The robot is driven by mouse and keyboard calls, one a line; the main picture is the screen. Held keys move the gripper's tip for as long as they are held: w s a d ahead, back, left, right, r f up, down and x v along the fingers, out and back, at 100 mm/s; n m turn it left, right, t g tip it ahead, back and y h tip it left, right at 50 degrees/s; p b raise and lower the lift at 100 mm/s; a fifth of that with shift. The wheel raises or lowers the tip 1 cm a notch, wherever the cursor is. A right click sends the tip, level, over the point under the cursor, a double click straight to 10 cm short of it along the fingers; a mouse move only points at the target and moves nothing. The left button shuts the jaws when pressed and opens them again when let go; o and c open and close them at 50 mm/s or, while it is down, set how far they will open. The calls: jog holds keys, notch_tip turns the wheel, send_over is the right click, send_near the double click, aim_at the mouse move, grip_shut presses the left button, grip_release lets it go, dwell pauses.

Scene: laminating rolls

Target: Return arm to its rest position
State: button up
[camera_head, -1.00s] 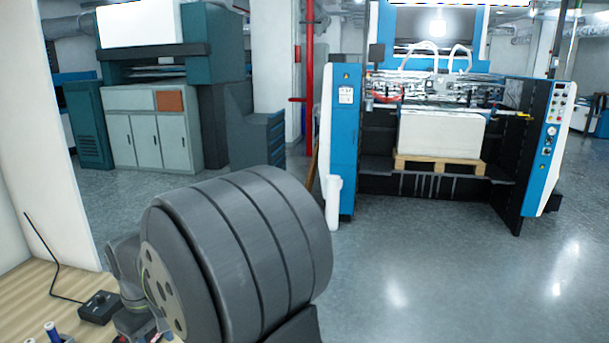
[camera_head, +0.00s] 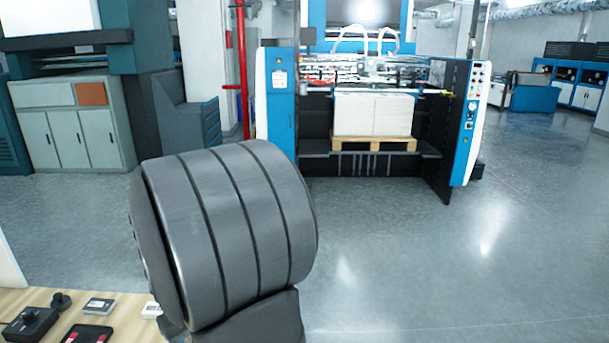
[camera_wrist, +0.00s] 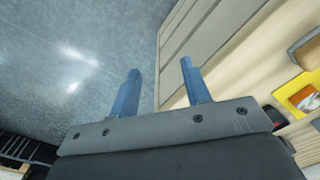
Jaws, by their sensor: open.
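My gripper (camera_wrist: 160,69) shows in the wrist view with two blue fingers spread apart. Nothing is held between them. Beyond the fingers are the grey floor (camera_wrist: 70,45) on the left and a pale panelled surface (camera_wrist: 205,50) on the right. The gripper does not show in the head view. There, a large dark grey banded link of my own arm fills the lower left and hides part of the table and floor.
A wooden table (camera_head: 122,318) at lower left of the head view holds a black control box (camera_head: 30,323) and small items. A blue press (camera_head: 281,110) with a paper stack (camera_head: 372,113) on a pallet stands farther back. Grey floor at right is clear.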

jog(key=w+d+f+m, duration=0.3)
jog(key=w+d+f, duration=0.3)
jog(key=shift+w+f, duration=0.2)
jog(key=o, duration=1.2)
jog(key=shift+o, duration=0.2)
jog(key=s+a+r+n, duration=0.3)
jog(key=s+a+r, duration=0.15)
jog(key=a, duration=0.35)
jog(key=s+a+r+n, duration=0.3)
jog(key=a+r, duration=0.3)
jog(key=a, duration=0.1)
jog(key=s+a+r+n, duration=0.5)
jog(key=s+a+r, duration=0.4)
jog(key=s, duration=0.4)
jog(key=f, duration=0.8)
jog(key=shift+w+d+f, duration=0.15)
jog(key=shift+d+f, duration=0.15)
jog(key=shift+d, duration=0.1)
